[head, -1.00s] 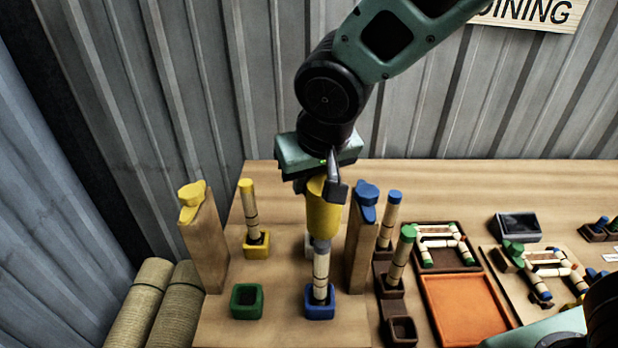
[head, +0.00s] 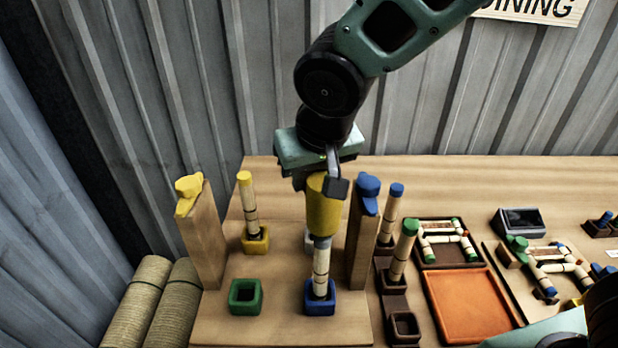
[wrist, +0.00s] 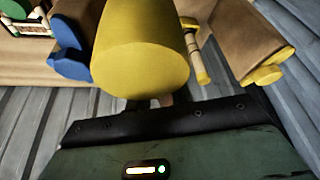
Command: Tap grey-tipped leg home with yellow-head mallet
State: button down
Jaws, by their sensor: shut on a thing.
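My gripper (head: 328,184) is shut on the yellow-head mallet, gripping it near the top. The mallet's yellow head (head: 323,207) is a thick upright cylinder, and it fills the middle of the wrist view (wrist: 140,55). Directly below it in the head view is the grey tip (head: 321,242) of a pale, dark-banded leg (head: 320,268). The leg stands nearly upright in a blue socket (head: 320,307). The yellow head meets or overlaps the grey tip in the picture; I cannot tell whether they touch. The mallet's handle is mostly hidden by the gripper.
A yellow-topped leg (head: 249,205) stands in a yellow socket at left. A green socket (head: 245,296) is empty. A pale socket (head: 309,240) is partly hidden behind the mallet. Wooden posts with yellow (head: 188,192) and blue (head: 368,190) tops flank it. An orange tray (head: 468,305) lies right.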

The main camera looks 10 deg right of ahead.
jog(key=shift+r, duration=0.7)
jog(key=shift+f, duration=0.1)
jog(key=shift+f+b, duration=0.4)
notch_tip(320, 180, down, 4)
jog(key=b, duration=0.3)
jog(key=shift+r+b, duration=0.15)
jog(key=shift+b, duration=0.2)
jog(key=shift+r+p, duration=1.45)
jog(key=shift+r, duration=0.5)
jog(key=shift+f, duration=0.1)
